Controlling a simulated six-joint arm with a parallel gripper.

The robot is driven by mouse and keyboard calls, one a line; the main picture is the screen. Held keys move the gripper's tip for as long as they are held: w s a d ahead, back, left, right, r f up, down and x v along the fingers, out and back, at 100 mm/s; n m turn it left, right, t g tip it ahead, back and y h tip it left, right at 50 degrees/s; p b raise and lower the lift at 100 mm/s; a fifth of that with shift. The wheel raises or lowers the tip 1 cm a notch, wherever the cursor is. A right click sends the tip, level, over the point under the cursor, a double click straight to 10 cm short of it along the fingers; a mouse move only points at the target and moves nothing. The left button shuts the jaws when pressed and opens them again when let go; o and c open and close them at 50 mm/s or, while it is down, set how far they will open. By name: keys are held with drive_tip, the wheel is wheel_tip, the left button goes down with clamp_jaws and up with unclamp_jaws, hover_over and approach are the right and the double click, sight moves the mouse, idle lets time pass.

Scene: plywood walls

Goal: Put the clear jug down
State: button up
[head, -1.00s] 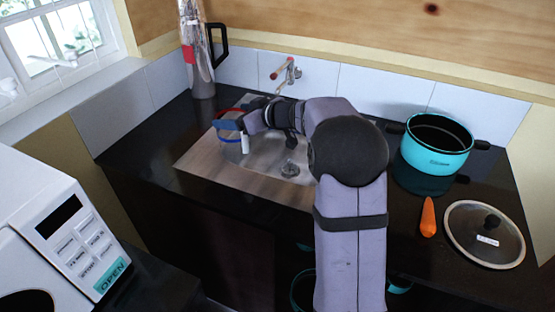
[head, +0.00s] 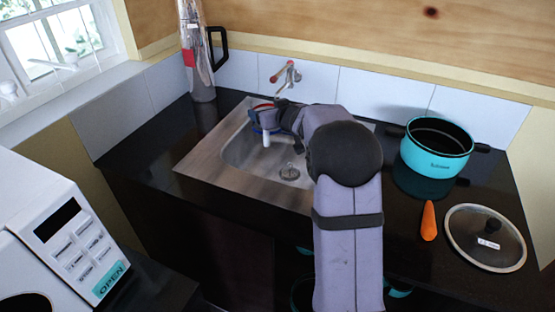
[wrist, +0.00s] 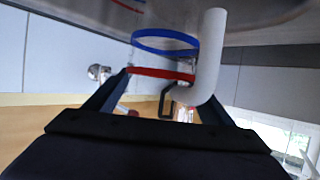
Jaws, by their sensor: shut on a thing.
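The clear jug (head: 266,138) has see-through walls, a red band, a blue band and a white handle. In the head view it is over the back left part of the sink (head: 235,155), partly hidden by my gripper (head: 264,118). In the wrist view the jug (wrist: 165,52) stands between the fingers of my gripper (wrist: 163,88), which is shut on it near the red band. I cannot tell whether its base touches anything.
A tap (head: 287,76) is on the wall behind the sink. A tall silver flask (head: 196,60) stands at the back left. A turquoise pot (head: 436,160), a carrot (head: 429,221) and a glass lid (head: 484,237) are at right. Black counter (head: 145,135) left of the sink is clear.

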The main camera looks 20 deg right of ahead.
wheel_tip(320, 180, down, 14)
drive_tip(key=b, duration=0.6)
drive_tip(key=shift+w+d+r+p, duration=0.2)
drive_tip(key=shift+w+d+p, duration=0.9)
drive_tip(key=shift+w+d, duration=0.6)
drive_tip(key=shift+w+d+f+p, duration=0.35)
drive_tip(key=shift+w+d+p, duration=0.05)
drive_tip(key=shift+w+d, duration=0.2)
drive_tip(key=shift+w+d+f+p, duration=0.3)
drive_tip(key=shift+w+d+p, duration=0.1)
drive_tip(key=shift+w+d, duration=0.15)
drive_tip(key=shift+f, duration=0.1)
